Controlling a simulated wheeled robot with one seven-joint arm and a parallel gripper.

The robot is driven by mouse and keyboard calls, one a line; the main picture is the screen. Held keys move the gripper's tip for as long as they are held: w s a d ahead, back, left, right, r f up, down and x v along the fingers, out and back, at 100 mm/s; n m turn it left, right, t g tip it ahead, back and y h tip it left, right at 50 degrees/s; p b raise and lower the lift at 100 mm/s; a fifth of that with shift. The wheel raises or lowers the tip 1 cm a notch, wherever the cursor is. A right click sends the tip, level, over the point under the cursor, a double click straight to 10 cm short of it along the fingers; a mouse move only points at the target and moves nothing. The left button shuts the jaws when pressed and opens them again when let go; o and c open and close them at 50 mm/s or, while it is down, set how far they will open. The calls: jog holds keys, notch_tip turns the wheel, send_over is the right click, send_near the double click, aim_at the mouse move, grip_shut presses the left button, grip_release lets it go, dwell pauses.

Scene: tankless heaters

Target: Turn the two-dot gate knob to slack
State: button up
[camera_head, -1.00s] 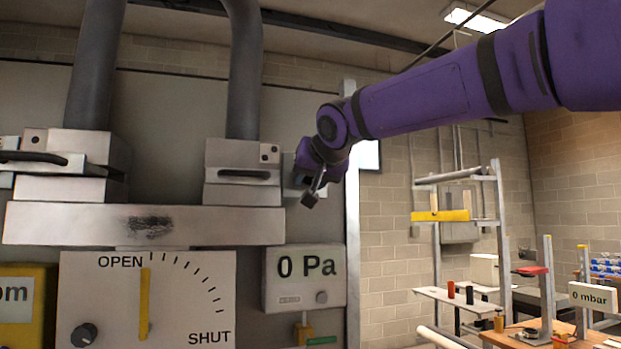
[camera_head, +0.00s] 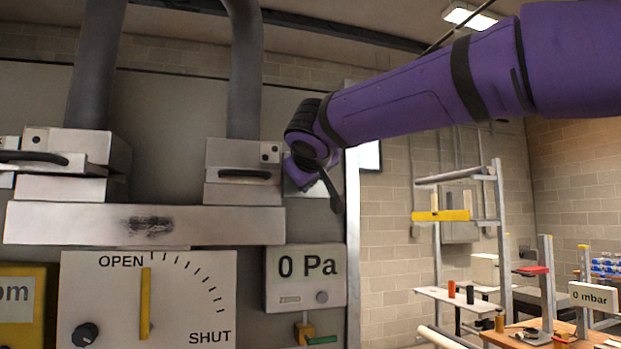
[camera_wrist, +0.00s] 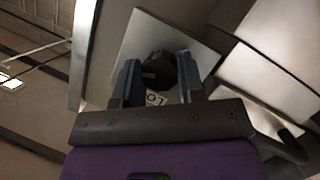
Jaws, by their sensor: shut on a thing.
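The two-dot gate (camera_head: 240,172) is a pale metal block with two dark dots and a black handle, under the right grey pipe. In the wrist view a dark round knob (camera_wrist: 158,70) stands on a light plate (camera_wrist: 195,45) with a small white label (camera_wrist: 155,99), partly covered. My gripper (camera_wrist: 160,78) is shut on this knob, one blue-grey finger on each side. In the head view my gripper is at the gate's right side, and my wrist hides the knob and fingertips.
The one-dot gate (camera_head: 75,165) is at left. Below are a metal beam (camera_head: 60,223), a dial (camera_head: 190,300) with its yellow pointer upright at OPEN, and a meter (camera_head: 306,278) reading 0 Pa. A pale post (camera_head: 352,250) stands close right of my wrist.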

jog(key=n+t, duration=0.1)
jog(key=n, duration=0.2)
jog(key=n+t+h, duration=0.1)
jog(key=n, duration=0.2)
jog(key=n+t+h, duration=0.1)
jog(key=n, duration=0.2)
jog(key=shift+n+t, duration=0.3)
jog(key=shift+t, duration=0.1)
jog(key=shift+n, duration=0.3)
jog(key=o, duration=0.9)
jog(key=shift+f, duration=0.1)
jog(key=s+a, duration=0.1)
jog(key=s, duration=0.9)
jog(key=shift+s+f, duration=0.35)
jog(key=shift+f, duration=0.05)
jog(key=shift+d, duration=0.1)
